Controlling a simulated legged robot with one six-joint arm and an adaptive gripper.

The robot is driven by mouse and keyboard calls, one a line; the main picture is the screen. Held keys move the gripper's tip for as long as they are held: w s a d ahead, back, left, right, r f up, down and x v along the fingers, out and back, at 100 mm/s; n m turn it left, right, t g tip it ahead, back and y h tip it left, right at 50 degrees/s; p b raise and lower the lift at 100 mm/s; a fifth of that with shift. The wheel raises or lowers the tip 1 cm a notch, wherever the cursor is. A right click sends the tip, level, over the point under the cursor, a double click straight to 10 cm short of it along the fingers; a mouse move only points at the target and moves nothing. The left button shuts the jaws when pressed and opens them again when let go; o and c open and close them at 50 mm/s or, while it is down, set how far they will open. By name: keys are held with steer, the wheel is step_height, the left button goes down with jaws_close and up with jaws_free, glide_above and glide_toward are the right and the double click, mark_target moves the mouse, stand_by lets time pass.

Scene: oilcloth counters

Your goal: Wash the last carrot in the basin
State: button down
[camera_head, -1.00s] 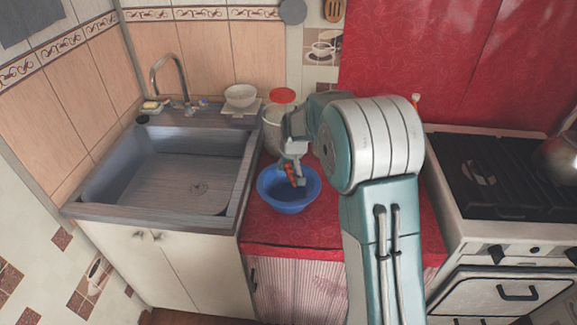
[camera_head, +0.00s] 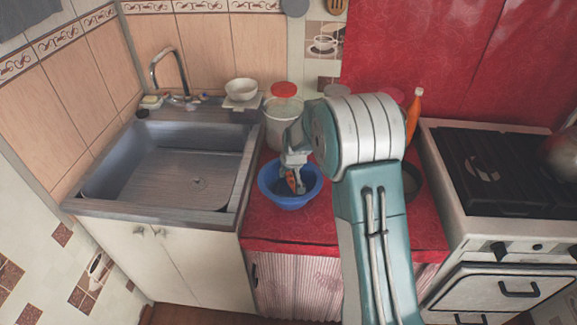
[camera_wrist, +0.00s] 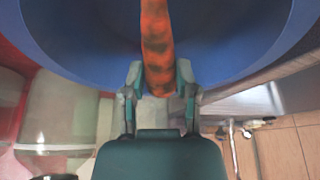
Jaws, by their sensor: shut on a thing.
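The carrot (camera_wrist: 156,45) is orange with dark smudges. In the wrist view it stands between the two fingers of my gripper (camera_wrist: 160,85), which is shut on its end. The blue basin (camera_head: 275,195) stands on the red counter right of the sink, and its blue wall (camera_wrist: 75,50) fills the upper part of the wrist view. In the head view my gripper (camera_head: 291,172) is over the basin, with a bit of orange at its tip inside the rim. The carrot's far end and any water in the basin cannot be made out.
The metal sink (camera_head: 170,178) with a tap is at left. A white bowl (camera_head: 241,89), a red-lidded jar (camera_head: 283,112) and an orange bottle (camera_head: 413,112) stand behind. A dark pan (camera_head: 411,182) is partly hidden by my arm. The stove (camera_head: 495,180) is at right.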

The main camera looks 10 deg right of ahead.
mark_target(288, 189)
steer(key=shift+f, duration=2.25)
steer(key=shift+s+f, duration=0.25)
steer(key=shift+f, duration=0.3)
steer(key=shift+w+f, duration=0.1)
stand_by(0.4)
steer(key=shift+w+r, duration=0.15)
steer(key=shift+r, duration=0.7)
steer(key=shift+w+r, duration=0.1)
steer(key=shift+r, duration=4.35)
steer(key=shift+r, duration=1.95)
